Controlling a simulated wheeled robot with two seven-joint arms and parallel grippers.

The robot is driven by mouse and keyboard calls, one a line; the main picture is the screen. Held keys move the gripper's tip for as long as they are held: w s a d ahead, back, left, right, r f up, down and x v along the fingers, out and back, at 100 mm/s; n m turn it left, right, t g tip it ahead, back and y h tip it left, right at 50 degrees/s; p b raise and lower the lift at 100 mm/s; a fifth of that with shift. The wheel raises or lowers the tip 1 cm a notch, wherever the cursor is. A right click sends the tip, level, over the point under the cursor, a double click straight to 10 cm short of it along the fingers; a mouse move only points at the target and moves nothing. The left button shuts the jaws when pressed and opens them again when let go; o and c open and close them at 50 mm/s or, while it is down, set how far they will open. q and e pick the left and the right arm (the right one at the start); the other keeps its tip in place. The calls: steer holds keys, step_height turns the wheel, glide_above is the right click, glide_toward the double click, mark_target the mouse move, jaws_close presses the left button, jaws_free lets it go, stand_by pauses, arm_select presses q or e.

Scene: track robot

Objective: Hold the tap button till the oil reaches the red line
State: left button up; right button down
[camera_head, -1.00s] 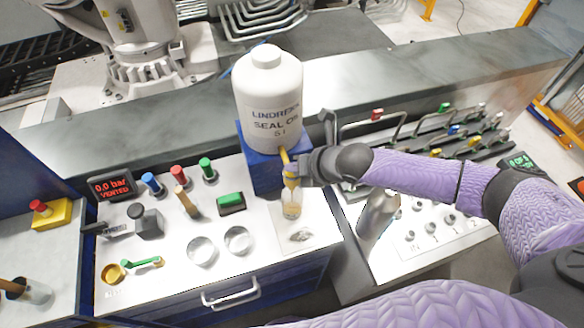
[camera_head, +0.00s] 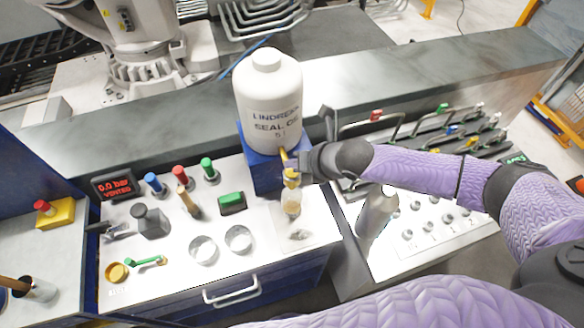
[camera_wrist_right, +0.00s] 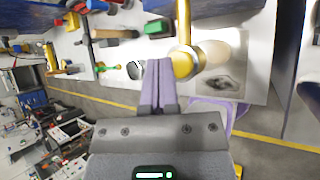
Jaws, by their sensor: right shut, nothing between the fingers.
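The white oil bottle (camera_head: 268,92) stands upright on a blue stand (camera_head: 262,170) in the head view. A yellow tap (camera_head: 286,160) comes out low on its front; it also shows in the wrist view (camera_wrist_right: 184,30). A small clear vessel (camera_head: 291,203) with pale amber in it stands under the tap. Its red line and exact oil level are too small to make out. My right gripper (camera_head: 296,169) is at the tap from the right. Its fingers (camera_wrist_right: 158,66) are shut and empty, close beside the tap; contact and the button cannot be told. My left gripper is out of view.
On the bench left of the stand are a green switch (camera_head: 232,203), several coloured-handled tools, two round glass dishes (camera_head: 203,250) and a pressure display (camera_head: 115,185). A metal flask (camera_head: 376,213) stands right, below my forearm. A grey ledge runs behind the bottle.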

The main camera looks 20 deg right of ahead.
mark_target(294, 174)
steer(key=shift+r+p, duration=2.45)
steer(key=shift+r, duration=0.2)
steer(key=shift+f, duration=0.15)
